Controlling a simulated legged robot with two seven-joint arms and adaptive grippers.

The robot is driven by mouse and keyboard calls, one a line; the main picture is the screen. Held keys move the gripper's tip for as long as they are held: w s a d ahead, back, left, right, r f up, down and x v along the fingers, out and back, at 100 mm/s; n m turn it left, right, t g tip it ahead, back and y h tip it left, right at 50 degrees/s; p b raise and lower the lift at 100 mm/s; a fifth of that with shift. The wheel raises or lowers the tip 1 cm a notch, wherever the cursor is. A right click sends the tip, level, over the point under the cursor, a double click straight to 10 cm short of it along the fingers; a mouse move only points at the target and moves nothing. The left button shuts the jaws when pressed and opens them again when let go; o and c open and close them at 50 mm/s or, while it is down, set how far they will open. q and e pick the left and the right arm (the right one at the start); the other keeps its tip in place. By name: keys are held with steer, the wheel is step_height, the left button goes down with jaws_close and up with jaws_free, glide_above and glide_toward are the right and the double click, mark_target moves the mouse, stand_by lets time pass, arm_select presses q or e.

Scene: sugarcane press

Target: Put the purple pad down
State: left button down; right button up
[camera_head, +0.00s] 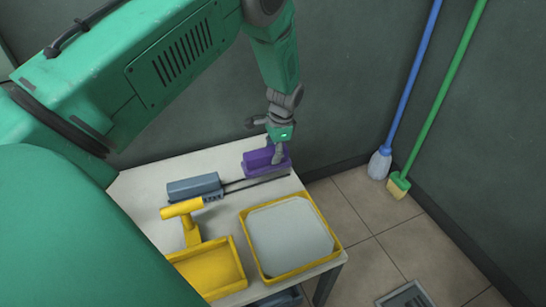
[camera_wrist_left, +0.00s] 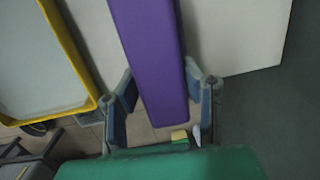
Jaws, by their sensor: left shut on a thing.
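The purple pad (camera_head: 257,163) is at the far right corner of the white table, near the wall. In the left wrist view the pad (camera_wrist_left: 153,50) runs up from between the two fingers. My left gripper (camera_head: 275,150) is over the pad's right end, pointing down, and is shut on it. In the left wrist view the gripper (camera_wrist_left: 163,97) has a finger on each side of the pad. I cannot tell whether the pad's underside touches the table. My right gripper is not in view.
The white table (camera_head: 152,184) also bears a blue-grey block (camera_head: 194,187) with dark rods, a yellow T-handled tool (camera_head: 184,209), a yellow tray (camera_head: 212,268) and a yellow-rimmed tray (camera_head: 246,225). A blue mop (camera_head: 380,163) and green broom (camera_head: 399,184) lean at the wall.

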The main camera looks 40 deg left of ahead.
arm_select(q)
steer(key=shift+f+b, duration=0.7)
steer(key=shift+f, duration=1.05)
steer(key=shift+f, duration=0.2)
steer(key=c, duration=1)
jaws_free()
steer(key=shift+f, duration=0.1)
steer(key=shift+c, duration=0.2)
steer(key=r+p, duration=0.1)
steer(key=r, duration=0.3)
steer(key=d+r+p, duration=0.1)
steer(key=r+p, duration=0.1)
steer(key=r, duration=0.2)
steer(key=w+r+p, duration=0.1)
steer(key=r+p, duration=0.1)
steer(key=r, duration=0.2)
steer(key=shift+d+r, duration=0.25)
steer(key=shift+d, duration=0.05)
